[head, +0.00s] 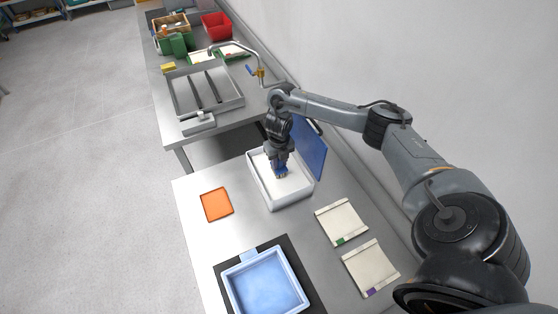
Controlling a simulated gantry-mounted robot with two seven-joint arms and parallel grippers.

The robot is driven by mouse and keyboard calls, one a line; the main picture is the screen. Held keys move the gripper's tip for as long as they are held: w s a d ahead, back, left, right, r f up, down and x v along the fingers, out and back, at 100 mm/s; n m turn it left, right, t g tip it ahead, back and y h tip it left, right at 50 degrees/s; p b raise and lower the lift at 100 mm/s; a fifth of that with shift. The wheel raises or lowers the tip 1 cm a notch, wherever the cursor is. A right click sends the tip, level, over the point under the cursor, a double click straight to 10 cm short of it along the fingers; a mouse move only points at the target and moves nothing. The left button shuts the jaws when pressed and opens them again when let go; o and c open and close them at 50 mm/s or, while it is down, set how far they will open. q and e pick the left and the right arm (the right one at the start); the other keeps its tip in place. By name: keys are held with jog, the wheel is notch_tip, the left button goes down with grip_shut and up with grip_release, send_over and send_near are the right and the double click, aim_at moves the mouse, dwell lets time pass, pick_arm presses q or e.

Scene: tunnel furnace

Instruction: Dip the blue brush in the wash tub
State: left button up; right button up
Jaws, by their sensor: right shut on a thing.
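The white tub (297,201) stands on the near steel table and looks like the wash tub, with pale contents inside. My right gripper (281,168) points down over this tub, its fingers inside the rim outline. It is shut on the blue brush (281,172), of which only a small blue part with a tan lower edge shows below the fingers. The rest of the brush is hidden by the gripper. I cannot tell whether its tip touches the contents. My left gripper is not in view.
A blue panel (311,155) stands upright behind the tub, close to my arm. An orange square (216,204), a light blue tray (265,284) and two cream boards (341,221) lie around it. A grey sink (205,88) with a tap is on the farther table.

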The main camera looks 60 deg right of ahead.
jog(key=shift+f, duration=0.35)
dwell(0.6)
jog(key=shift+f+b, duration=0.15)
jog(key=shift+b, duration=0.15)
jog(key=shift+f, duration=0.1)
dwell(0.8)
notch_tip(320, 180, up, 5)
jog(key=p, duration=0.4)
notch_tip(320, 180, up, 2)
jog(key=shift+p, duration=1.1)
